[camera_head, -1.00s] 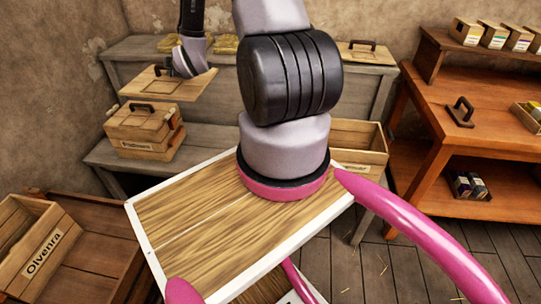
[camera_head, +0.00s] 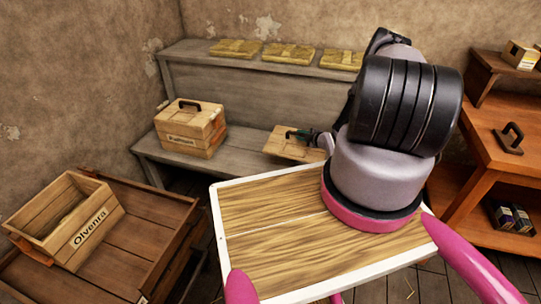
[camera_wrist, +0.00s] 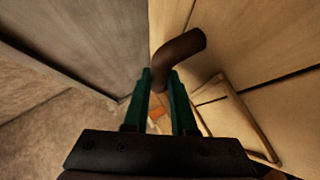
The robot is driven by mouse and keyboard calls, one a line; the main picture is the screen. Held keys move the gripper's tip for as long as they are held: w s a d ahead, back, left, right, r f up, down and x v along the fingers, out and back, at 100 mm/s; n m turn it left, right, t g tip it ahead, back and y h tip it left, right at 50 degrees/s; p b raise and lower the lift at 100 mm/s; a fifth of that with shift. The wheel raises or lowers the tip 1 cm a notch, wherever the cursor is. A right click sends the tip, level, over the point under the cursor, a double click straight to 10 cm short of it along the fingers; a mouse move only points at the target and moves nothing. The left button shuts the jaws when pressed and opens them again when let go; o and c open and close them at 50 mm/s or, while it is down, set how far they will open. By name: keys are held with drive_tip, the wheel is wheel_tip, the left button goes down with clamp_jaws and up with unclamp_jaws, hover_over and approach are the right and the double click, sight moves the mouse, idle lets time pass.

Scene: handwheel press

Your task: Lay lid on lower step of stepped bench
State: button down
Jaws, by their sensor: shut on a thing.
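The lid is a flat wooden board (camera_head: 288,149) with a dark handle. In the head view it is low over the lower step (camera_head: 240,160) of the grey stepped bench, right of the closed crate. I cannot tell whether it touches the step. My gripper (camera_head: 293,134) is shut on the lid's handle. The wrist view shows the green fingers (camera_wrist: 160,95) around the dark bent handle (camera_wrist: 181,54), with pale wood close by. My arm hides the bench's right end.
A lidded crate (camera_head: 190,133) stands on the lower step at left. An open crate marked Olvenra (camera_head: 88,232) sits on a brown table at front left. An orange shelf unit (camera_head: 480,215) stands at right.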

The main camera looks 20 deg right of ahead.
sight(315, 159)
wheel_tip(315, 159, down, 11)
drive_tip(key=shift+r, duration=0.15)
idle(0.4)
drive_tip(key=c, duration=0.7)
unclamp_jaws()
drive_tip(key=shift+s, duration=0.1)
drive_tip(key=shift+c, duration=0.2)
drive_tip(key=v, duration=1.2)
drive_tip(key=shift+s, duration=0.1)
